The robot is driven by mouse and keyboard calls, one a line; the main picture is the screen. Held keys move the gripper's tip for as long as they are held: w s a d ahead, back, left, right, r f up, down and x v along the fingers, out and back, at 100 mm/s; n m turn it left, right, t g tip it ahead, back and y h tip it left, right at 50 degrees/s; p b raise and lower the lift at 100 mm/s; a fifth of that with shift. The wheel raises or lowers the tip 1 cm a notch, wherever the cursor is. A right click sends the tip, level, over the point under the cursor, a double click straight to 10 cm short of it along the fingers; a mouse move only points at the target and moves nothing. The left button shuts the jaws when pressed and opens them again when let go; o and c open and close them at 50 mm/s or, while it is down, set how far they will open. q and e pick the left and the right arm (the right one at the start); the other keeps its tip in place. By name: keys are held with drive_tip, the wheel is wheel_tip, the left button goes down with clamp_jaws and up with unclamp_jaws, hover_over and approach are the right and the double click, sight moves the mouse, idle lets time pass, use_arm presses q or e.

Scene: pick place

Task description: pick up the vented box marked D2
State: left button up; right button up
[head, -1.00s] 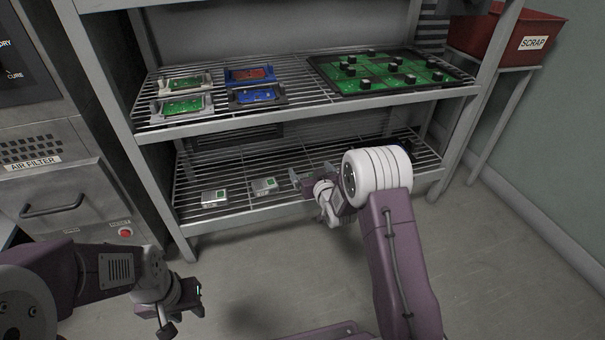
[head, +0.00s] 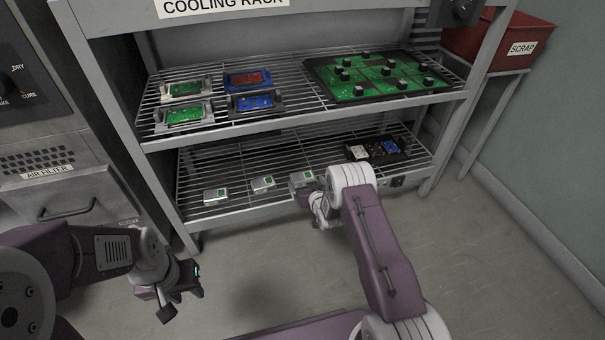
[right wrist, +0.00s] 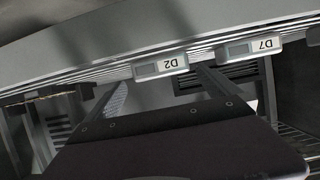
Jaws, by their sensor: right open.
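A metal box marked D2 (right wrist: 163,65) shows in the right wrist view, its label upside down, with D7 (right wrist: 255,46) to its right. In the head view several small silver boxes with green tops sit on the lower rack shelf; the rightmost (head: 301,177) is at my right gripper and appears to be D2, though its label is not readable there. My right gripper (head: 304,190) is open; in the right wrist view its fingers (right wrist: 158,88) point toward D2, with nothing held. My left gripper (head: 190,279) hangs low before the rack; its jaw opening is unclear.
The upper shelf (head: 290,118) lies above the boxes and holds circuit boards and a green board (head: 375,75). A dark tray (head: 376,150) with parts is right of my right gripper on the lower shelf. A red scrap bin (head: 490,45) stands at right.

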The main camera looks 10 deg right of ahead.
sight(304, 180)
drive_tip(key=shift+w+f+b, duration=0.1)
drive_tip(key=shift+f+b, duration=0.1)
drive_tip(key=shift+b, duration=0.1)
drive_tip(key=b+x, duration=0.4)
drive_tip(key=b, duration=0.1)
drive_tip(key=shift+w+a+f, duration=0.2)
drive_tip(key=shift+w+f, duration=0.05)
drive_tip(key=shift+w, duration=0.05)
drive_tip(key=shift+w+r, duration=0.15)
drive_tip(key=shift+r, duration=0.05)
drive_tip(key=c, duration=1.4)
